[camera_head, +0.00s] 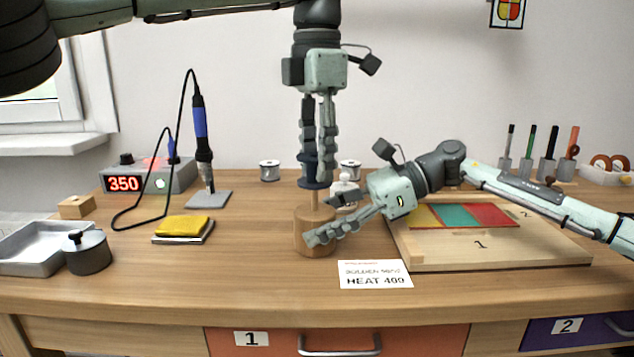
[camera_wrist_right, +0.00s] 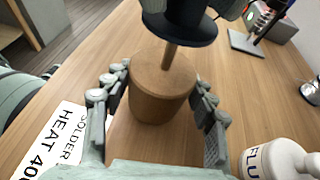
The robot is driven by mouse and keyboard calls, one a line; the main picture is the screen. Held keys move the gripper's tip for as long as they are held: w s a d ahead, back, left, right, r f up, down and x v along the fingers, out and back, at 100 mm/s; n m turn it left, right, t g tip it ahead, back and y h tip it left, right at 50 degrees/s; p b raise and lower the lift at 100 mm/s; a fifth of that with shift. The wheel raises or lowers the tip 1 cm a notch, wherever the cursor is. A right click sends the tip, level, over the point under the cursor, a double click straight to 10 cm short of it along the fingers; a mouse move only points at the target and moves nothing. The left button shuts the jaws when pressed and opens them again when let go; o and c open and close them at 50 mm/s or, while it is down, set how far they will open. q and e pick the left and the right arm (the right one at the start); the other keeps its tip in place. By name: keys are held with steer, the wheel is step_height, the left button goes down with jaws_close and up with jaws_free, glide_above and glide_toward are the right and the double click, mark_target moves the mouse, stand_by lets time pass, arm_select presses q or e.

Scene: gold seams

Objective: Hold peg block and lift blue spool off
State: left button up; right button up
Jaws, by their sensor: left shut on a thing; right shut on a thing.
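The wooden peg block (camera_head: 304,226) is a round cylinder standing upright on the table, with a thin peg (camera_head: 314,202) rising from its top. My right gripper (camera_head: 322,219) is shut on the block, one finger on each side; the right wrist view shows the block (camera_wrist_right: 160,90) between the fingers. The dark blue spool (camera_head: 314,184) is above the block, with bare peg (camera_wrist_right: 171,55) showing below it. My left gripper (camera_head: 317,178) comes from above and is shut on the spool. Whether the peg's top is still inside the spool is hidden.
A white label card (camera_head: 375,274) lies in front of the block. A white flux bottle (camera_head: 346,188) stands close behind it. A wooden tray with coloured panels (camera_head: 480,256) is at right. A soldering iron (camera_head: 202,135) and yellow sponge (camera_head: 182,226) are at left.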

arm_select(q)
step_height(320, 180, up, 6)
steer(key=shift+f, duration=0.25)
arm_select(e)
steer(key=o, duration=1.4)
arm_select(q)
steer(key=shift+c, duration=0.2)
arm_select(e)
steer(key=shift+d, duration=0.1)
